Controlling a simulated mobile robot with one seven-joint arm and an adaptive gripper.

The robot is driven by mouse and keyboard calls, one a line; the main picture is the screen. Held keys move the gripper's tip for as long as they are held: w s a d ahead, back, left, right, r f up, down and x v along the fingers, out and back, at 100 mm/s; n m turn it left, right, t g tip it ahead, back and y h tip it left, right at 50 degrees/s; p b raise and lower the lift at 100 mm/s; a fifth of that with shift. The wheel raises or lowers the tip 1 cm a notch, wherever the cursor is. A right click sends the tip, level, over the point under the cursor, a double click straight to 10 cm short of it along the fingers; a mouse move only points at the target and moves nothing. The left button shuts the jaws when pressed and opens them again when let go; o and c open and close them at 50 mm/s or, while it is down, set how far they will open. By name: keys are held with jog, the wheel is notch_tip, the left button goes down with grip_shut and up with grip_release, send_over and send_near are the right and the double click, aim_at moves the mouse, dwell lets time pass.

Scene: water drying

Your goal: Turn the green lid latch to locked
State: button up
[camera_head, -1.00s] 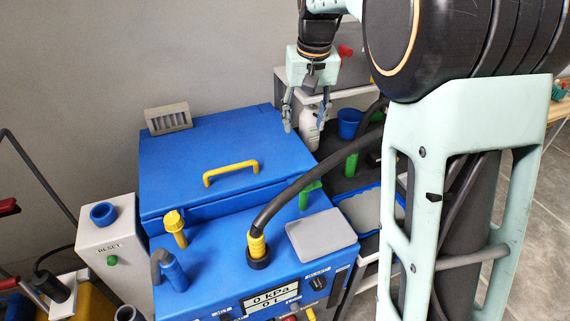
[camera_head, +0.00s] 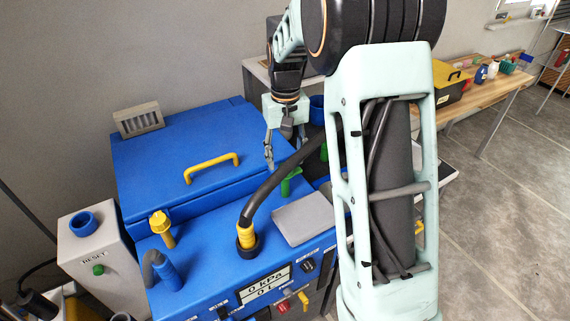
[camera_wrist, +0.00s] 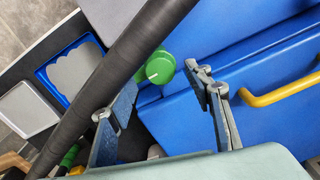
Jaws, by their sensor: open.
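The green lid latch (camera_head: 291,180) sits at the right front edge of the blue lid (camera_head: 150,165) on the blue machine. In the wrist view it shows as a round green knob (camera_wrist: 160,67) with a white mark on top. My gripper (camera_head: 285,152) is open and empty, pointing down just above and behind the latch in the head view. In the wrist view the knob appears between the two finger tips; I cannot tell whether they touch it. The gripper fingers partly overlap the lid's right edge in the head view.
A thick black hose (camera_head: 290,172) with a yellow collar (camera_head: 246,236) arches up close beside the latch and crosses the wrist view. A yellow lid handle (camera_head: 211,167) stands to the left. A grey plate (camera_head: 303,218) lies in front. A yellow-capped post (camera_head: 160,226) stands front left.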

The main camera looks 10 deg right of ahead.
jog(key=shift+f, duration=1.5)
jog(key=shift+c, duration=0.3)
jog(key=c, duration=1.1)
